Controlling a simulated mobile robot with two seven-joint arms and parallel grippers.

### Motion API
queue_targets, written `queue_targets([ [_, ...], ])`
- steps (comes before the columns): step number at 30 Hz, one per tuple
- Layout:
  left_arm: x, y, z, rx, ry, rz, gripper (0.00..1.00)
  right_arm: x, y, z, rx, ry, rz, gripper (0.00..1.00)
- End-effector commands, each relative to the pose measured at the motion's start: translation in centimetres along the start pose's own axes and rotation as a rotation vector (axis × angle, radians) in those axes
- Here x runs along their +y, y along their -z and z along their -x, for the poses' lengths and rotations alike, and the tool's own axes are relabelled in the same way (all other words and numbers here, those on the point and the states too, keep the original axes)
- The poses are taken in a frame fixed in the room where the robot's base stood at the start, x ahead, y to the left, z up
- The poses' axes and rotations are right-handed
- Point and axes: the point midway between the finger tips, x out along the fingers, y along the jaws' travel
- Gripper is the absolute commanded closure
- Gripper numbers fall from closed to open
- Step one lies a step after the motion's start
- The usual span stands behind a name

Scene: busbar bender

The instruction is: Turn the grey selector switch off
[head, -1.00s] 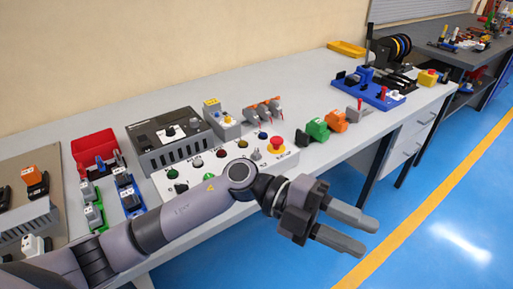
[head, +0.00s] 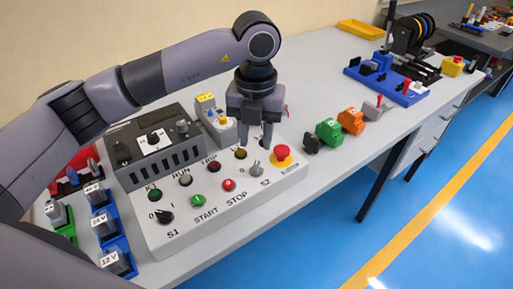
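The grey selector switch (head: 257,170) sits on the sloped white control panel (head: 222,228), by the label S2, left of the red mushroom button. A black selector switch (head: 165,216) is at the panel's left, by S1. My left gripper (head: 256,142) points down over the back of the panel, just above the grey switch in the picture. Its two fingers are apart with nothing seen between them. It does not appear to touch the switch. The gripper covers part of the panel's back row. My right gripper is not in view.
The red mushroom button (head: 282,153) on yellow is close to the grey switch. Green START (head: 198,200) and red STOP (head: 229,185) buttons are left of it. A grey box with knobs (head: 165,165) stands behind. Green (head: 329,131) and orange (head: 351,120) parts lie to the right.

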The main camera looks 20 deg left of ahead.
Motion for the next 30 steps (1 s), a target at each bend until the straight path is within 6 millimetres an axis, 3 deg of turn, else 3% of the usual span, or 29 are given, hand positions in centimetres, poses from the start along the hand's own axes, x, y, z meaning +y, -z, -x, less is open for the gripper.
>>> queue_targets([
  [12, 0.0, 0.1, -5.8, 0.005, 0.001, -0.001, 0.63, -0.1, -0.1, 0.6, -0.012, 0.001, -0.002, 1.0],
  [24, -0.1, 0.1, -6.9, 0.002, 0.002, -0.003, 0.63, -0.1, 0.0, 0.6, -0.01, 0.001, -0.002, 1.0],
  [28, -0.1, 0.1, -6.9, 0.002, 0.002, -0.003, 1.0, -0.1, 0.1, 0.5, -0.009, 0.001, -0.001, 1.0],
  [30, -0.1, 0.1, -6.9, 0.002, 0.002, -0.003, 1.0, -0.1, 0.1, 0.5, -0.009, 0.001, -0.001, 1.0],
])
